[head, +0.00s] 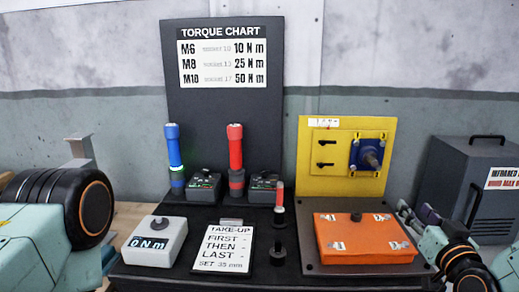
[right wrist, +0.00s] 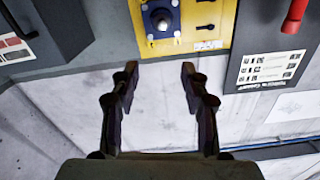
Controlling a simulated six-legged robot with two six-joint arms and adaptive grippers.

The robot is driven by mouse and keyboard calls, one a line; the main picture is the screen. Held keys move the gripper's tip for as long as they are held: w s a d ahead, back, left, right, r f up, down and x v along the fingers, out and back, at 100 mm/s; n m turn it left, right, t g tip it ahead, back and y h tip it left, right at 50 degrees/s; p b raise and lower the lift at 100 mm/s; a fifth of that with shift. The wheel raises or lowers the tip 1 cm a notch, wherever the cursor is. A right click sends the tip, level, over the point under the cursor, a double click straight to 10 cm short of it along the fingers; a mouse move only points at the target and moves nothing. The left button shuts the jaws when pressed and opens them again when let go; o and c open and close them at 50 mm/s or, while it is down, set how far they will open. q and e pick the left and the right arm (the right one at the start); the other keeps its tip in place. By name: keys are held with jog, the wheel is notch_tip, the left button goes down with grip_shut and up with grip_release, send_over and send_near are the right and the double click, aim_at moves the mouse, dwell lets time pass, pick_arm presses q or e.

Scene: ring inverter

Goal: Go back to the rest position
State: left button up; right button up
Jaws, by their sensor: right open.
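My right gripper (right wrist: 160,72) is open and empty in the right wrist view, its two dark fingers apart with only pale wall between them. In the head view the right gripper (head: 418,216) is small and partly hidden by its arm, to the right of the orange box (head: 352,246). The yellow panel (head: 312,184) with its blue square fitting (head: 362,158) stands behind the orange box. In the right wrist view the yellow panel (right wrist: 230,22) lies beyond the fingertips, apart from them. My left arm enters at the left, but its gripper is not visible.
A blue tool (head: 174,155) and a red tool (head: 235,155) stand upright before the torque chart (head: 222,100). A dark cabinet (head: 455,165) stands at the right.

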jog(key=s+a+f+g+y, duration=0.1)
jog(key=s+a+f+g, duration=0.25)
jog(key=f, duration=0.35)
jog(key=s+a+f+g, duration=0.2)
jog(key=s+f+g, duration=0.1)
jog(key=s+f, duration=0.25)
jog(key=s+a+f+g+y, duration=0.1)
jog(key=s+a+f+g, duration=0.25)
jog(key=f, duration=0.45)
pick_arm(q)
jog(key=shift+s+a+f+b, duration=0.1)
jog(key=shift+s+f+b, duration=0.1)
jog(key=shift+f+b, duration=0.25)
jog(key=shift+s+a+f+b, duration=0.1)
jog(key=shift+s+f+b, duration=0.05)
jog(key=shift+f+b, duration=0.25)
pick_arm(e)
jog(key=s+a+f+g, duration=0.1)
jog(key=s+f, duration=0.3)
jog(key=s, duration=0.5)
jog(key=s+a+f+n+g, duration=0.1)
jog(key=s+f+g, duration=0.3)
jog(key=s, duration=0.4)
jog(key=s+a+f+n+g+h, duration=0.1)
jog(key=s+f+g, duration=0.2)
jog(key=s, duration=0.6)
notch_tip(320, 180, down, 3)
jog(key=shift+s+r, duration=0.1)
jog(key=shift+s, duration=0.2)
jog(key=shift+w, duration=0.1)
